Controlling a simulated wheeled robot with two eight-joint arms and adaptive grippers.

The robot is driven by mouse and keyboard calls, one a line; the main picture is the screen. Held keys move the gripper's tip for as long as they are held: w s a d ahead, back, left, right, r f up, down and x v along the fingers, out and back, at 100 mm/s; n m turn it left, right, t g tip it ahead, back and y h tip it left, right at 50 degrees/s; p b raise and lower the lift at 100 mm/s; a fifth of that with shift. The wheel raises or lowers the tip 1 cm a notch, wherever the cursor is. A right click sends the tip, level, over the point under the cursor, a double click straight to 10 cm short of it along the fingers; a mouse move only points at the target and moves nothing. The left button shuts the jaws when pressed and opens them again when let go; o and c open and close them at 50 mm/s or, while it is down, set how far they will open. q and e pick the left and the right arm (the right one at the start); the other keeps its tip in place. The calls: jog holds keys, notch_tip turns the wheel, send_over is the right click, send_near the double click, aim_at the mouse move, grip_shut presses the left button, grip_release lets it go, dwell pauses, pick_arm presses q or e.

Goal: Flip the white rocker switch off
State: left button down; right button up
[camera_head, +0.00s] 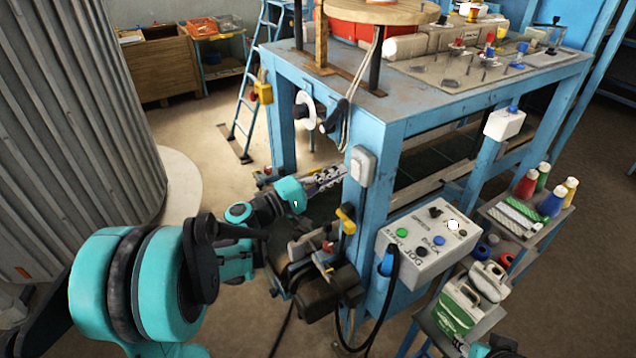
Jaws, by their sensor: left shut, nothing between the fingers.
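The white rocker switch (363,165) is a small upright white box on the front corner leg of the blue bench. Its on or off position is too small to tell. My left arm comes in from the left, and its teal and black wrist ends in my left gripper (340,172). The gripper is shut and empty, with its grey fingers pointing right, close to the left side of the switch. I cannot tell whether the fingertips touch it.
A grey control box (428,236) with coloured buttons hangs right of the leg, with a black cable. A dark motor-like machine (318,284) sits below my left wrist. Shelves with bottles (550,202) stand at right. A corrugated grey cylinder (75,120) fills the left.

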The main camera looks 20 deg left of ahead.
aim_at(355, 170)
pick_arm(q)
jog(key=shift+x, duration=0.95)
jog(key=shift+w+d+r, duration=0.2)
jog(key=shift+w+r, duration=0.05)
jog(key=shift+w, duration=0.05)
jog(key=shift+s, duration=0.1)
